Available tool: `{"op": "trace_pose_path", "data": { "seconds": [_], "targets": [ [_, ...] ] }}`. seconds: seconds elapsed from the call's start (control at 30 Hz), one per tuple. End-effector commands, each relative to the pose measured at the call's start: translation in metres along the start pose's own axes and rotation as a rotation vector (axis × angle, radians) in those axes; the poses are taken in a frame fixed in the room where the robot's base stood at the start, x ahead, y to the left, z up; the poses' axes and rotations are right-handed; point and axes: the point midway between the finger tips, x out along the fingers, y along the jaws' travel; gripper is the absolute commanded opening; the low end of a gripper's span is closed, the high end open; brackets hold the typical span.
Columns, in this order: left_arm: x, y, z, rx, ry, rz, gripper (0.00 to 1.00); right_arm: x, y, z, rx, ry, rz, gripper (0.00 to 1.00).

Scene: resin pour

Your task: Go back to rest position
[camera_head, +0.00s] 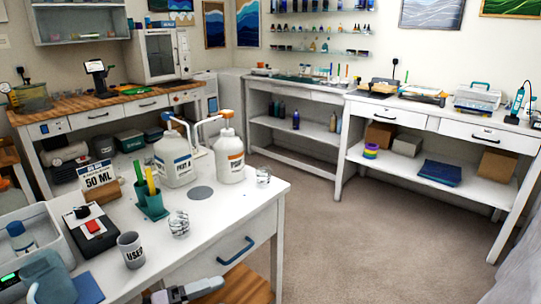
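Neither of my grippers can be made out in the head view. On the near white table (205,220) stand two large white pump jugs, the left jug (175,158) with a blue pump and the right jug (230,155) with an orange pump. Two small clear cups stand apart on this table, one cup (263,176) at the right corner and one cup (179,224) nearer the front. A grey cup (131,249) marked "USED" stands at the front edge. A "50 ML" sign (99,179) stands at the back left.
A teal holder (150,204), a scale-like device (92,228) and a tub (24,241) crowd the table's left. A grey-and-white object (186,291) at the bottom edge is cut off and unclear. The carpet (350,235) to the right is clear; white benches (425,120) line the back.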

Motion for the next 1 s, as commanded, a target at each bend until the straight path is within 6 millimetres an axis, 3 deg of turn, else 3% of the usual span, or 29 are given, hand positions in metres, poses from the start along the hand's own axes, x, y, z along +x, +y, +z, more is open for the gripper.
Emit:
{"op": "trace_pose_path", "data": {
  "seconds": [0.27, 0.4, 0.57, 0.83, 1.0],
  "targets": [
    [-0.071, 0.049, 0.021, -0.426, -0.41, -0.131, 0.67, 0.0, 0.0, 0.0, 0.0, 0.0, 0.0, 0.0],
    [-0.119, 0.086, 0.024, -0.634, -0.624, -0.139, 0.67, 0.0, 0.0, 0.0, 0.0, 0.0, 0.0, 0.0],
    [-0.174, 0.129, 0.014, -0.847, -0.846, -0.111, 0.67, 0.0, 0.0, 0.0, -0.001, 0.0, 0.001, 0.0],
    [-0.252, 0.187, -0.026, -1.129, -1.136, -0.009, 0.67, 0.0, 0.001, 0.0, -0.001, 0.0, 0.001, 0.0],
    [-0.217, 0.192, -0.04, -1.255, -1.112, -0.132, 0.67, 0.0, 0.001, 0.0, -0.001, 0.0, 0.0, 0.0]
  ]
}}
